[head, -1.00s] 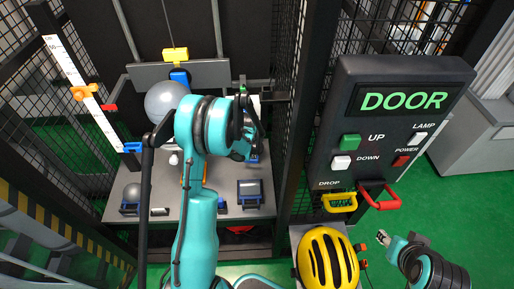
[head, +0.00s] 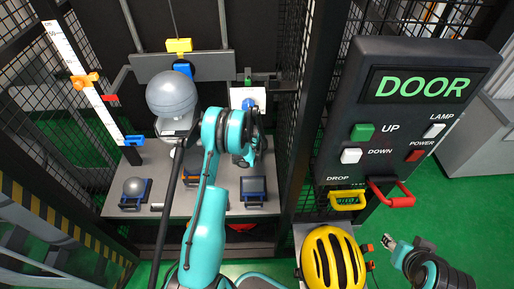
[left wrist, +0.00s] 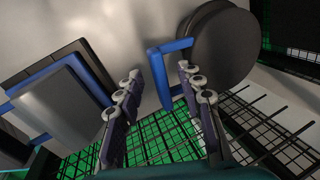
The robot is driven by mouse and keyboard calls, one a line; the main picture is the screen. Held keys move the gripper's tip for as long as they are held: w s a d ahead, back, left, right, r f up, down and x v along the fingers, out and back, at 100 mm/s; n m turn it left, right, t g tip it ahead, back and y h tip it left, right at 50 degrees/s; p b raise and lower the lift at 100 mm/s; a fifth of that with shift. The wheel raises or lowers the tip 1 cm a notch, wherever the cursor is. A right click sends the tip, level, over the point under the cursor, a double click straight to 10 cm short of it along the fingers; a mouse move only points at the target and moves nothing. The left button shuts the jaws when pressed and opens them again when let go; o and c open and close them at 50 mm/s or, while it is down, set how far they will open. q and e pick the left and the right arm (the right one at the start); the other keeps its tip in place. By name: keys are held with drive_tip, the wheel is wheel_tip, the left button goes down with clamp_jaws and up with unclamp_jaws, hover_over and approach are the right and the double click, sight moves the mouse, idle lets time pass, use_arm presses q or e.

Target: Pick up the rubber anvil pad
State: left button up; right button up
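In the left wrist view a dark round disc (left wrist: 222,45) with a blue loop handle (left wrist: 152,70) lies on the grey surface; a square grey plate (left wrist: 60,95) with a blue frame lies to its left. I cannot tell for certain which is the rubber anvil pad. My left gripper (left wrist: 160,73) is open, its fingers on either side of the disc's handle; contact cannot be judged. In the head view my left arm hides part of the bench, and a dark square piece with a blue handle (head: 253,190) shows beside it. My right gripper (head: 390,243) is at lower right, away from the bench.
A large grey ball (head: 171,94) is at the tower below a yellow block (head: 179,45). A small ball in a blue-edged holder (head: 134,187) sits at the bench's left. Mesh walls enclose the bench. The DOOR panel (head: 400,120) and yellow helmet (head: 332,258) are at right.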

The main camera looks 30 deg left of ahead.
use_arm(q)
drive_tip(key=shift+r, duration=0.1)
clamp_jaws()
drive_tip(key=shift+r, duration=0.15)
